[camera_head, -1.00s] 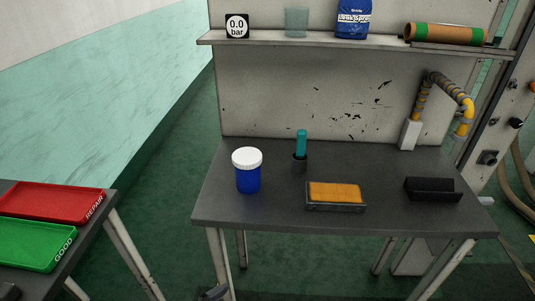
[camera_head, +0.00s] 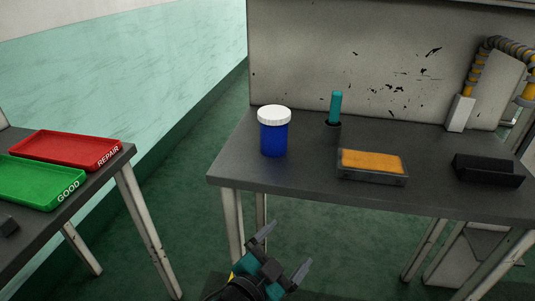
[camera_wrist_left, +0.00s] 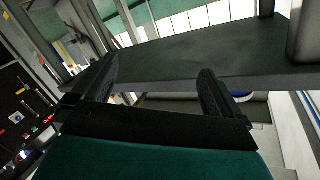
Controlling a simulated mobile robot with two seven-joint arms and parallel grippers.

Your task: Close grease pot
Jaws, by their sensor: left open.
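The grease pot (camera_head: 273,138) is a blue jar standing upright on the grey workbench (camera_head: 235,168), near its left end. A white lid (camera_head: 274,112) sits on top of it; I cannot tell whether it is tight. My left gripper (camera_head: 288,251) is open and empty, low in front of the bench's front edge and below the pot. In the left wrist view its two fingers (camera_wrist_left: 156,82) are apart with nothing between them. My right gripper is not in view.
On the bench are a teal-handled tool in a dark cup (camera_head: 333,130), an orange pad in a grey tray (camera_head: 372,178) and a black block (camera_head: 488,170). A red tray (camera_head: 68,146) and a green tray (camera_head: 38,187) lie on the left table. Floor between the tables is free.

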